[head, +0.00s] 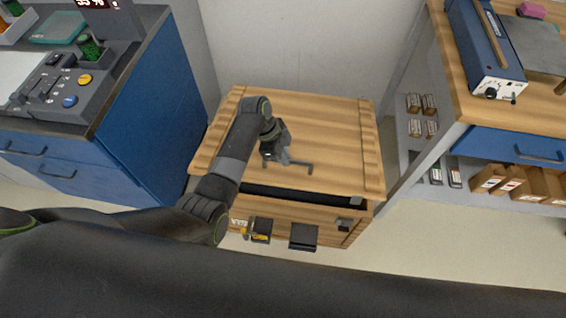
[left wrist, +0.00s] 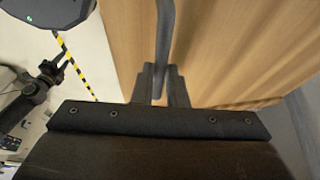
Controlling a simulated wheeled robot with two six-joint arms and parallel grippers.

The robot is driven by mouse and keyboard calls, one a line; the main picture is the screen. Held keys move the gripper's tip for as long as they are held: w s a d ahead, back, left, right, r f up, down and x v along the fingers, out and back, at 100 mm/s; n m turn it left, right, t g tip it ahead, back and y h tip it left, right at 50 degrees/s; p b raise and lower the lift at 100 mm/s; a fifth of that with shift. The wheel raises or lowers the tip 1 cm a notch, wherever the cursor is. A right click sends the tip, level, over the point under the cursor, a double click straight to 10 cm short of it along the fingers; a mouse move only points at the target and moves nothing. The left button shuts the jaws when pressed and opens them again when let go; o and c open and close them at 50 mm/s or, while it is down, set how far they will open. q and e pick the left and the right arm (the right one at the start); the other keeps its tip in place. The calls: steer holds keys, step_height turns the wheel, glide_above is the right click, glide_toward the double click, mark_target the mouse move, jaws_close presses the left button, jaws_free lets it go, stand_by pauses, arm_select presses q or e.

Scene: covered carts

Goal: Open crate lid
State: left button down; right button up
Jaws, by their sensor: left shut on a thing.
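The wooden crate lid (head: 325,125) lies over the crate at the centre of the head view, its front edge raised. A dark gap shows between the lid and the crate's front wall (head: 330,222). My left gripper (head: 283,158) is above the lid, shut on its dark grey bar handle (head: 300,165). In the left wrist view, my left gripper's two fingers (left wrist: 164,88) hold the handle (left wrist: 165,40) between them, with the lid's wood (left wrist: 225,50) behind. The wrist view also has a dark arm shape at the left, perhaps my right arm; its jaws are unclear.
A blue cabinet (head: 155,120) with a control panel (head: 60,85) stands left of the crate. At the right, a wooden-topped bench (head: 475,108) carries a blue device (head: 487,50), with small boxes on shelves below. A wall rises close behind the crate.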

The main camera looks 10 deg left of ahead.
arm_select(q)
steer(key=w+r+p, duration=0.3)
steer(key=w+r, duration=0.6)
steer(key=r, duration=0.5)
steer(key=shift+r, duration=0.25)
steer(key=shift+w+a, duration=0.1)
steer(key=c, duration=1.8)
jaws_free()
steer(key=shift+o, duration=1.2)
steer(key=shift+w+f, duration=0.2)
steer(key=shift+f, duration=0.05)
steer(key=shift+o, duration=0.5)
steer(key=shift+w, duration=0.2)
steer(key=shift+s+p, duration=0.15)
steer(key=shift+p, duration=0.15)
